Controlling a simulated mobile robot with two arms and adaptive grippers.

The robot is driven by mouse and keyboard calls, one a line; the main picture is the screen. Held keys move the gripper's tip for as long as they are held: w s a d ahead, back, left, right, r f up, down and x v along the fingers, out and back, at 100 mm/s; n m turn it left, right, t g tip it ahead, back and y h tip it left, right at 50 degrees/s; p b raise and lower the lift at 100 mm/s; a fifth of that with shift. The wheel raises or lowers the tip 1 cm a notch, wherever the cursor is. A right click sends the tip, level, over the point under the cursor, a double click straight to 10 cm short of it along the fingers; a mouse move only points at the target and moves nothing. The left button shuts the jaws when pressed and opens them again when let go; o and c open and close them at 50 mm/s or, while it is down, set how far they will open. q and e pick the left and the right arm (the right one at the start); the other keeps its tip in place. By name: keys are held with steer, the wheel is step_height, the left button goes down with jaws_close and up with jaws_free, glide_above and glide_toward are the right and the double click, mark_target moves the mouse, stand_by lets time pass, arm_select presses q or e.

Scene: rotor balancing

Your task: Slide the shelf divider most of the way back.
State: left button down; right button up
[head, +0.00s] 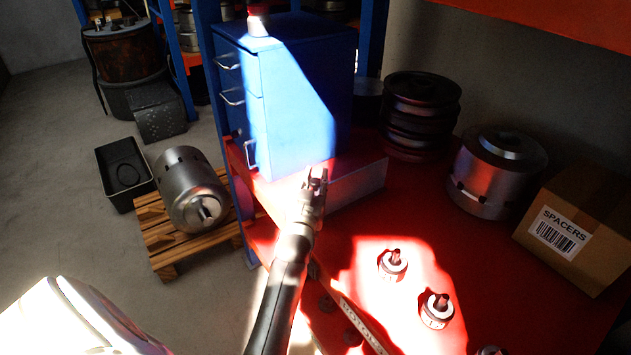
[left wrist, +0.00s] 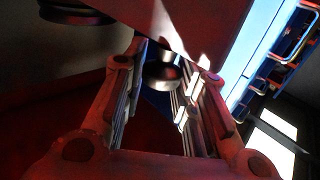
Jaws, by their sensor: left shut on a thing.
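The shelf divider looks like the low grey upright panel (head: 357,187) on the red shelf, beside the blue drawer cabinet. In the left wrist view a flat panel (left wrist: 190,25) fills the top middle. My left gripper (head: 317,178) is at the panel's near left end, its arm coming up from the bottom. In the left wrist view its fingers (left wrist: 160,95) stand on both sides of a dark round knob (left wrist: 163,75), and it is shut on this knob. How the knob joins the panel is hidden. My right gripper is not in view.
Dark stacked discs (head: 420,115), a metal rotor (head: 492,172) and a SPACERS box (head: 580,225) stand right. Small knobbed parts (head: 393,264) sit in front. The red shelf (head: 420,215) between is clear.

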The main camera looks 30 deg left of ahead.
arm_select(q)
steer(key=w+a+b, duration=0.1)
steer(key=w+a, duration=0.2)
steer(key=a, duration=0.4)
steer(key=shift+w+a, duration=0.2)
steer(key=shift+a, duration=0.15)
steer(key=shift+f, duration=0.1)
steer(key=c, duration=1.5)
jaws_free()
steer(key=o, duration=0.3)
steer(key=shift+w, duration=0.1)
steer(key=v, duration=1.2)
